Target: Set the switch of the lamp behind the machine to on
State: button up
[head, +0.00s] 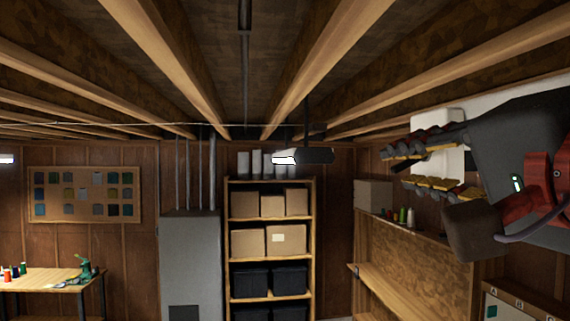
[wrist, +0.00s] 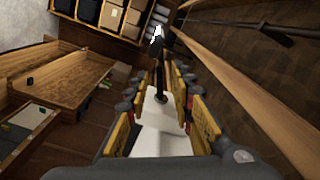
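My gripper (head: 402,166) is at the right of the head view, pointing left, its yellow-padded fingers spread apart. In the wrist view my gripper (wrist: 163,92) shows a thin dark lever-like rod (wrist: 161,88) between the fingers, over a pale plate (wrist: 158,135). I take this for a switch; I see no finger clearly touching it. In the head view the white plate (head: 437,118) is partly hidden behind the fingers. A dark hanging lamp (head: 317,156) with a bright end is farther back. A small green machine (head: 86,268) stands on the left table.
Wooden ceiling beams (head: 160,50) run close above my gripper. A wooden bench with a back panel (head: 430,262) is below it at right. A shelf with boxes (head: 270,220) and a grey cabinet (head: 190,258) stand at the back.

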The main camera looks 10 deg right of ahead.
jog(key=shift+w, duration=0.25)
jog(key=shift+c, duration=1.2)
jog(key=shift+s, duration=0.1)
grip_shut()
notch_tip(320, 180, up, 3)
jog(key=m+b, duration=0.1)
jog(key=m, duration=0.9)
jog(key=shift+o, duration=1.7)
grip_release()
